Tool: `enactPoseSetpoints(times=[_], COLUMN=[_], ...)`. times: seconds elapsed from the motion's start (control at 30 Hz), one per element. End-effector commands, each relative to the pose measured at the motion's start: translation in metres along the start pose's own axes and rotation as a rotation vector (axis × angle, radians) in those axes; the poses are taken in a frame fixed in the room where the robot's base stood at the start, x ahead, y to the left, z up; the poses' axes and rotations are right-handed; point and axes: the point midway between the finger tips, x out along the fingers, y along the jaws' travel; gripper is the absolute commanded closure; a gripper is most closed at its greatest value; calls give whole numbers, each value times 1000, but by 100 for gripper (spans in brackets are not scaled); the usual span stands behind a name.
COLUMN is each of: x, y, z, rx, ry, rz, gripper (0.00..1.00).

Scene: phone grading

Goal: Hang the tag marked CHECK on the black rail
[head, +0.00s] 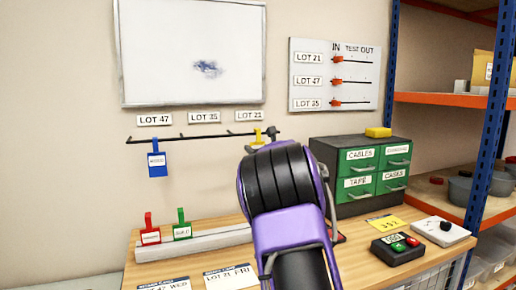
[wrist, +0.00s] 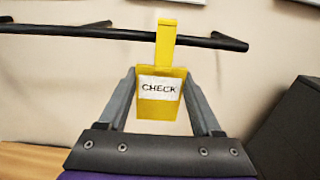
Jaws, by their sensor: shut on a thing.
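The yellow tag marked CHECK (wrist: 160,108) is upright between the two fingers of my gripper (wrist: 160,85), which is shut on its sides. Its hook strip rises in front of the black rail (wrist: 70,31) in the wrist view. I cannot tell whether the hook sits over the rail or only before it. In the head view, the yellow tag (head: 257,137) shows near the right end of the rail (head: 200,136), below the LOT 21 label (head: 249,116). My arm hides the fingers and the tag's lower part there.
A blue tag (head: 157,163) hangs near the rail's left end under LOT 47 (head: 154,120). The rail is bare under LOT 35 (head: 204,117). Red (head: 150,235) and green (head: 182,230) tags stand at a grey bar (head: 225,239). A drawer cabinet (head: 337,151) stands to the right.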

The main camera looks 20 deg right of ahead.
Motion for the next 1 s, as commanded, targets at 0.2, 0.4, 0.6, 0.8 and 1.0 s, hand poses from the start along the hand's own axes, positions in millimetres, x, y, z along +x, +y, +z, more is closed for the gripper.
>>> enactPoseSetpoints(times=[0.2, 0.4, 0.6, 0.8, 1.0], x=[0, 0, 0, 0, -7], y=[0, 0, 0, 0, 0], z=[-4, -4, -4, -4, -3], rx=[0, 0, 0, 0, 2], ry=[0, 0, 0, 0, 0], rz=[0, 0, 0, 0, -1], gripper=[86, 86, 4, 0, 0])
